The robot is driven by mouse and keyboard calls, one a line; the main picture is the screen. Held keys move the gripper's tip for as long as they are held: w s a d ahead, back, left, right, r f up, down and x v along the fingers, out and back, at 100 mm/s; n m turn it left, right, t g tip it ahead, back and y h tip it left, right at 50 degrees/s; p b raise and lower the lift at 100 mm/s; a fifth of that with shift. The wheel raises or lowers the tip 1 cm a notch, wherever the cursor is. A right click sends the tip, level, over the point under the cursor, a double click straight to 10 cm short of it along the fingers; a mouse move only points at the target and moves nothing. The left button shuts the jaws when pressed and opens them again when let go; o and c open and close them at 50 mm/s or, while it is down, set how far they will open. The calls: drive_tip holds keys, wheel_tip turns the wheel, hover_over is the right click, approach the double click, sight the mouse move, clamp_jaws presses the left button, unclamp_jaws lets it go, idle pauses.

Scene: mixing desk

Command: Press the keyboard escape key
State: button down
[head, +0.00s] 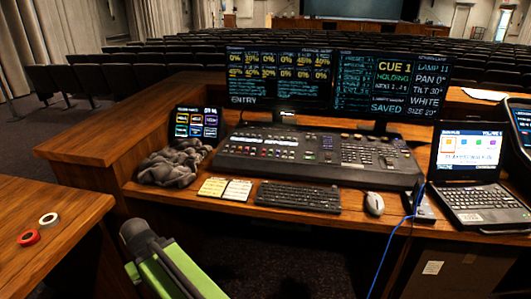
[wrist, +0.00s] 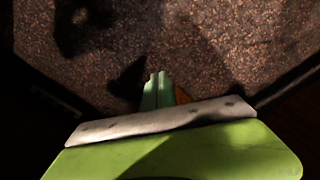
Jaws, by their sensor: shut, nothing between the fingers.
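A black keyboard (head: 298,197) lies flat on the wooden desk, in front of the mixing console. Its escape key would be at the far left corner, but single keys are too small to tell apart. My gripper (wrist: 157,78) shows in the wrist view with its green fingers together and empty, above dark speckled carpet. The keyboard is not in the wrist view. In the head view, my green arm is low at the bottom, in front of the desk and apart from the keyboard.
The console (head: 318,150) stands behind the keyboard, with two monitors above. Yellowish note pads (head: 225,189) lie left of the keyboard, a mouse (head: 374,204) right of it. A laptop (head: 468,175) and blue cable (head: 408,228) are further right. A side table (head: 60,215) holds tape rolls.

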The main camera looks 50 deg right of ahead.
wheel_tip(320, 180, up, 12)
drive_tip(key=p, duration=0.8)
wheel_tip(320, 180, up, 18)
drive_tip(key=f+m+t+y+p, duration=0.1)
drive_tip(key=m+t+p, duration=0.6)
drive_tip(key=t+p, duration=0.25)
hover_over(268, 183)
drive_tip(key=shift+r+g+p, duration=0.25)
drive_tip(key=shift+g+p, duration=0.05)
drive_tip(key=shift+g, duration=0.05)
drive_tip(key=shift+f, duration=0.1)
wheel_tip(268, 183, down, 9)
drive_tip(key=b, duration=0.9)
